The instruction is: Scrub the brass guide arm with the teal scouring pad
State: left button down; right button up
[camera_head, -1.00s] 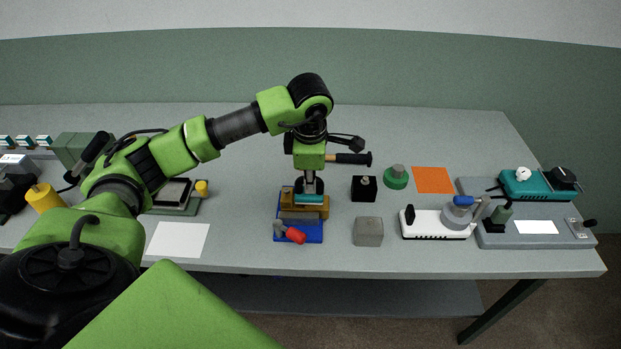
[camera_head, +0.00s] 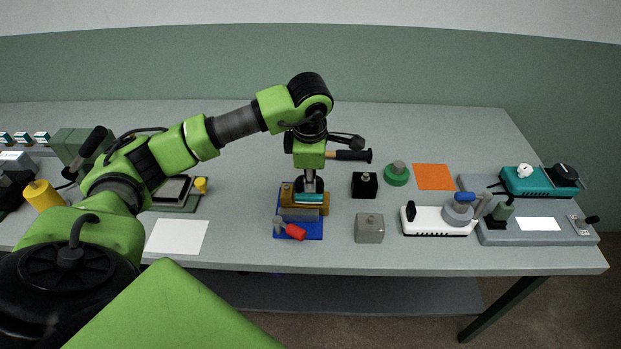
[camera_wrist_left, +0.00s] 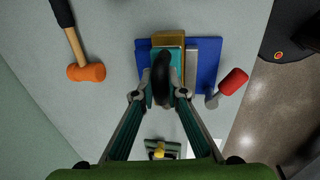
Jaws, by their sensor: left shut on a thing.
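My left gripper (camera_head: 310,182) points down over the blue vise base (camera_head: 313,236) at the middle of the table. It is shut on the black handle (camera_wrist_left: 162,78) of the teal scouring pad (camera_head: 309,198). The pad (camera_wrist_left: 174,58) lies over the brass guide arm (camera_head: 325,208), covering part of it; it looks in contact, though the contact face is hidden. The brass arm (camera_wrist_left: 168,38) sits in the grey jaws of the vise, and its brass edge shows beside the pad. My right gripper is not in view.
A red-handled lever (camera_head: 295,232) sticks out at the vise's front. A hammer (camera_head: 349,156) lies behind.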

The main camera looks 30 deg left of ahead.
pick_arm(q)
jog(key=shift+f, duration=0.1)
jog(key=c, duration=2.3)
grip_release()
jog(key=shift+c, duration=0.2)
jog(key=shift+r, duration=0.4)
grip_shut()
